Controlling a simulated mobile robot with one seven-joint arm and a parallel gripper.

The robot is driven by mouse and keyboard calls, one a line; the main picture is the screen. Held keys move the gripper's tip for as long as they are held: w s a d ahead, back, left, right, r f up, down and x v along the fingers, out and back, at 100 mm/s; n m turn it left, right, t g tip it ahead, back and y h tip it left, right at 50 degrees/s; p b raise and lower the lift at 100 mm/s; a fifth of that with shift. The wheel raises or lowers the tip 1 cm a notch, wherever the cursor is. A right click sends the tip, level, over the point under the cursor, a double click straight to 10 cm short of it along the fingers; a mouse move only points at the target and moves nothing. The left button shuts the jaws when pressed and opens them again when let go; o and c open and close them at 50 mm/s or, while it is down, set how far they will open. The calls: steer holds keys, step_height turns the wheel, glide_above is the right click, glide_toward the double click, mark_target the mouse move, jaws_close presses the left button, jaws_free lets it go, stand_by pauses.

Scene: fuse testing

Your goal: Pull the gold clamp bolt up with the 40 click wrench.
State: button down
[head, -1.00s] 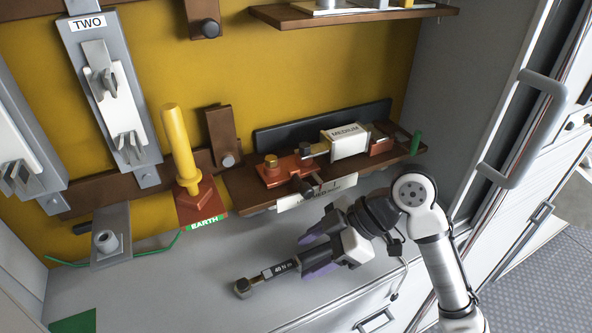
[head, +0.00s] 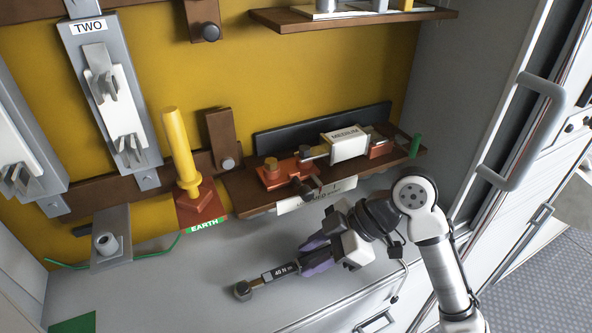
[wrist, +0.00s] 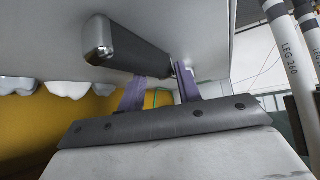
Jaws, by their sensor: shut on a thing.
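The 40 click wrench (head: 282,271) is dark, with a "40 N" label and a round metal head at its left end. It is over or on the grey surface below the board; I cannot tell if it touches. My gripper (head: 318,258) is shut on its handle with purple fingers. In the wrist view the dark handle (wrist: 140,48) with its silver end lies across the fingertips (wrist: 160,78). The gold clamp bolt (head: 271,164) stands upright on a red clamp block (head: 280,178) on the brown shelf, up and left of my gripper and apart from the wrench.
A white "MEDIUM" fuse (head: 349,145) sits right of the clamp, above a hanging paper label (head: 300,203). A yellow rod (head: 180,150) on the red "EARTH" base stands to the left. A green peg (head: 415,146) is at the shelf's right end. The grey surface (head: 180,285) is clear on the left.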

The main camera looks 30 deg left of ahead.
step_height(320, 180, up, 6)
steer(key=p, duration=0.5)
steer(key=shift+s, duration=0.1)
stand_by(0.4)
